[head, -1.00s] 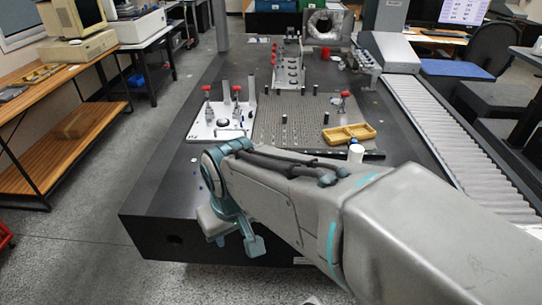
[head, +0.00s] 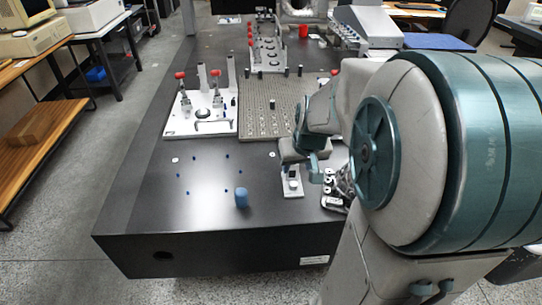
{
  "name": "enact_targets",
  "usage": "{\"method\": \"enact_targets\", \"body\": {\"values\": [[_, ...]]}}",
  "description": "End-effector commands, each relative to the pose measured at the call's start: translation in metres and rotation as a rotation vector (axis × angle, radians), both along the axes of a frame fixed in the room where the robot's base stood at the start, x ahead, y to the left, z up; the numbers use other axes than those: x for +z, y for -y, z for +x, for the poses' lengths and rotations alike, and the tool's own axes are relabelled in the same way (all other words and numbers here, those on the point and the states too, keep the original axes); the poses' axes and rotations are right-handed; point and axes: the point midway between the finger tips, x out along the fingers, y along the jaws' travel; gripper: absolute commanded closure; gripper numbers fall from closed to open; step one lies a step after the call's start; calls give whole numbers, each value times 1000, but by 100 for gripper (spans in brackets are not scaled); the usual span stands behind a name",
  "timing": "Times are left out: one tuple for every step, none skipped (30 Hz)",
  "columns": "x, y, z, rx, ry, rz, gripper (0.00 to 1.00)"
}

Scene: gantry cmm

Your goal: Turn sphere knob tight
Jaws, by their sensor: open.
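My gripper (head: 312,172) is at the right of centre in the head view, low over the table's near right part. Its jaws are open, though they are small and partly overlapped by my arm. A small white fixture (head: 292,190) with a dark part on top stands just left of and below the gripper. I see nothing held between the jaws.
A white plate with red-tipped clamps (head: 172,128) lies left on the dark table (head: 140,215). A perforated plate (head: 262,122) lies behind the gripper. The table's front left is clear.

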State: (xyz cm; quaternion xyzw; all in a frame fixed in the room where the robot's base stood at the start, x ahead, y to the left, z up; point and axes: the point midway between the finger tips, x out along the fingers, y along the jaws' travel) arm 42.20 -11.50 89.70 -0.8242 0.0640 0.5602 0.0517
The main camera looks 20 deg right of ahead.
Motion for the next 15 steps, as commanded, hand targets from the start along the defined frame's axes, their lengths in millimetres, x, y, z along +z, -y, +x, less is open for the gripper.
{"method": "enact_targets", "body": {"values": [[-8, 9, 5, -11, 5, -7, 55], [-10, 13, 7, -15, 7, -10, 55], [-12, 16, 9, -19, 11, -14, 55], [-14, 17, 10, -19, 11, -15, 55], [-16, 18, 11, -20, 12, -16, 55], [-19, 19, 13, -20, 12, -16, 55], [-22, 19, 14, -20, 12, -16, 55], [-25, 19, 15, -21, 12, -16, 55], [-31, 19, 17, -20, 11, -16, 55], [-36, 19, 19, -19, 9, -16, 55], [-41, 20, 21, -19, 9, -16, 55], [-49, 20, 24, -19, 9, -15, 55], [-54, 20, 26, -18, 9, -15, 55], [-60, 20, 28, -17, 9, -15, 55], [-68, 21, 31, -18, 8, -15, 55]]}}
